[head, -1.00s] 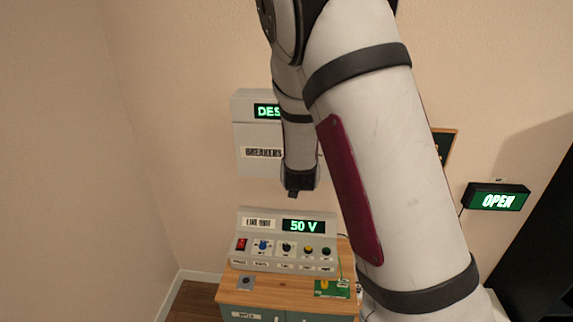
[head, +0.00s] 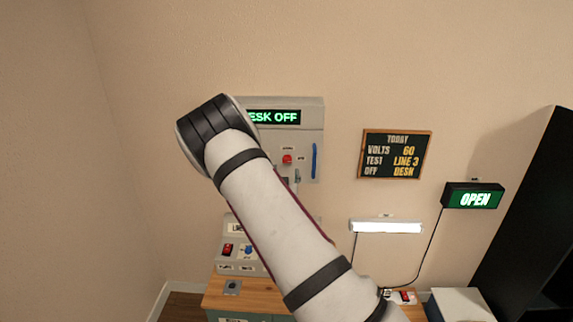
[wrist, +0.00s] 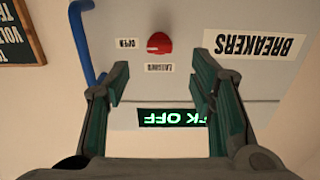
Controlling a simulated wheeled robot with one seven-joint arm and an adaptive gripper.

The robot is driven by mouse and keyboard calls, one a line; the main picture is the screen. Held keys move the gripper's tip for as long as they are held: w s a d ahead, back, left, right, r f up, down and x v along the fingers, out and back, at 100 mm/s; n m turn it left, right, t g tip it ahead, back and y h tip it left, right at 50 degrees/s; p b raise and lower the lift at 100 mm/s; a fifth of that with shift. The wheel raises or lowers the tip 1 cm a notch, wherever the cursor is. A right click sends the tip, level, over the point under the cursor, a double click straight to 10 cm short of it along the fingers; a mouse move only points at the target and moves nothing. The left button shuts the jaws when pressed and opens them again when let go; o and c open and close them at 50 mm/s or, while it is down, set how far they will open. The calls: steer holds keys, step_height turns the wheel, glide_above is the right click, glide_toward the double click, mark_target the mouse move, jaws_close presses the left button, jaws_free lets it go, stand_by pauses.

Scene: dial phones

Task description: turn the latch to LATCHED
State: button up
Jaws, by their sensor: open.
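The latch is a round red knob (wrist: 159,43) on the grey breaker panel (wrist: 185,90), and it also shows in the head view (head: 287,160). The wrist view is upside down. An OPEN label (wrist: 126,43) sits beside the knob and a LATCHED label (wrist: 160,67) on another side of it. Which label the knob points to is too small to tell surely. My gripper (wrist: 159,75) is open and empty, facing the panel. The knob appears between and beyond its fingers, apart from them. In the head view my arm hides the gripper.
A blue handle (head: 314,160) runs along the panel's right side. The panel's display (wrist: 172,117) reads DESK OFF, partly hidden. A TODAY board (head: 395,154) and a lit OPEN sign (head: 472,199) hang to the right. A wooden desk (head: 255,292) with a control console (head: 236,260) stands below.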

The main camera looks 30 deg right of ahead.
mark_target(287, 162)
steer(key=x, duration=0.8)
steer(key=shift+d, duration=0.15)
steer(key=c, duration=1.2)
